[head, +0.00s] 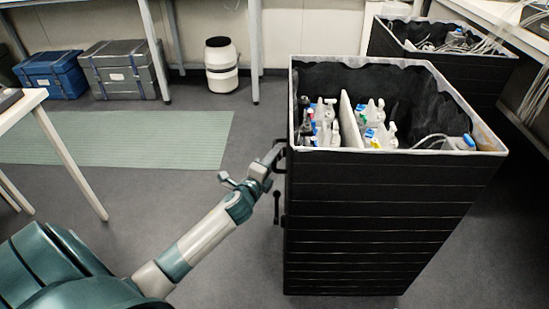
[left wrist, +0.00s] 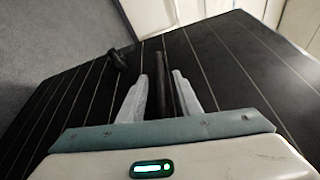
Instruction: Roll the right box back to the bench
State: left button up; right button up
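A tall black box (head: 375,220) with ribbed sides and an open, lined top stands on the floor at centre right. It holds several white bottles (head: 372,112) and a pale divider. Dark handles (head: 277,207) stick out from its left side. My left gripper (head: 276,156) is at the upper handle on that side. In the left wrist view, the pale fingers of my left gripper (left wrist: 162,97) stand apart, with a dark handle bar (left wrist: 160,82) between them. A gap shows beside the bar, and the box's dark side (left wrist: 85,100) lies behind. My right gripper is out of view.
A second black box (head: 468,72) with cables stands behind at the right, beside a white bench (head: 485,14). A white table (head: 22,102) is at the left. A green mat (head: 150,140), cases (head: 125,72) and a white drum (head: 221,68) lie further back.

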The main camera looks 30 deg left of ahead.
pick_arm(q)
jog(key=shift+w+a, duration=0.1)
jog(key=shift+w, duration=0.35)
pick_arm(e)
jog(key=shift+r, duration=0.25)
pick_arm(q)
grip_shut()
